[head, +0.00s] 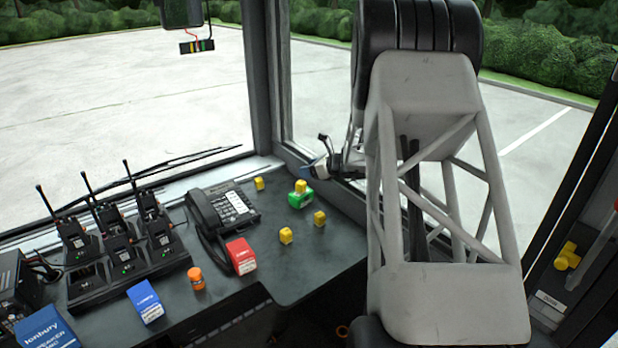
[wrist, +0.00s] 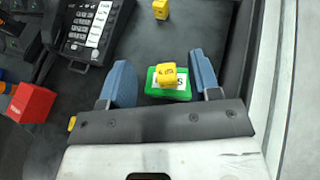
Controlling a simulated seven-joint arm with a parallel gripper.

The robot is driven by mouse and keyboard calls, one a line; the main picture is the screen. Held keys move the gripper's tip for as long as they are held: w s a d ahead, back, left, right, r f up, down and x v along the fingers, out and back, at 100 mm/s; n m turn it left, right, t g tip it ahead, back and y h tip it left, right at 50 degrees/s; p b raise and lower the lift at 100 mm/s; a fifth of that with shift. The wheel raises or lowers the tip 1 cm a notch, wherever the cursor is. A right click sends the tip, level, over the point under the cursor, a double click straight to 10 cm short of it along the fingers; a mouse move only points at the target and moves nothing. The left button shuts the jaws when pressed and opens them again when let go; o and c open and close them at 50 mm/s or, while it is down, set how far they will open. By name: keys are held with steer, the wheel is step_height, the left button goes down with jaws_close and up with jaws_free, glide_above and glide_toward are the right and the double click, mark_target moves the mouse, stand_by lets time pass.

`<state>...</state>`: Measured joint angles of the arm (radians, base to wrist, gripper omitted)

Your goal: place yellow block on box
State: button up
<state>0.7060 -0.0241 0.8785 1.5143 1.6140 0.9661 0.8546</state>
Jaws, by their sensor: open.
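A yellow block (head: 301,186) sits on top of a small green box (head: 300,200) at the back of the dark desk. In the wrist view the yellow block (wrist: 167,74) rests on the green box (wrist: 158,93) between my blue fingers. My gripper (wrist: 161,80) is open, with a gap on both sides, and holds nothing. Other yellow blocks stand on the desk: one at the back (head: 259,184), one at the right (head: 319,218) and one nearer (head: 286,235).
A desk phone (head: 222,208) stands left of the blocks. A red box (head: 241,256), an orange bottle (head: 196,279), a blue box (head: 145,301) and a radio charger (head: 125,260) fill the left side. The window frame (head: 265,80) rises behind. Desk right of the red box is mostly clear.

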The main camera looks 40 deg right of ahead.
steer(key=shift+r, duration=0.6)
steer(key=s+a+r+n+g, duration=0.3)
steer(key=s+a+r+n, duration=0.2)
steer(key=a, duration=0.5)
steer(key=s+a+r+n+g+y, duration=0.15)
steer(key=s+a+r+n, duration=0.35)
steer(key=a, duration=0.6)
steer(key=s+a+r+n+g, duration=0.35)
steer(key=a+n, duration=0.25)
steer(key=a, duration=0.4)
steer(key=s+a+r+n+h, duration=0.1)
steer(key=s+a+n+h, duration=0.1)
steer(key=s+n, duration=0.3)
steer(key=s+a+n+g+h, duration=0.1)
steer(key=s+a+n, duration=0.4)
steer(key=s, duration=0.9)
steer(key=s+a+r+n+g+h, duration=0.1)
steer(key=s+a+n+h, duration=0.2)
steer(key=s, duration=0.7)
steer(key=shift+a+r+n+h, duration=0.35)
steer(key=shift+a+n, duration=0.15)
steer(key=shift+n, duration=0.7)
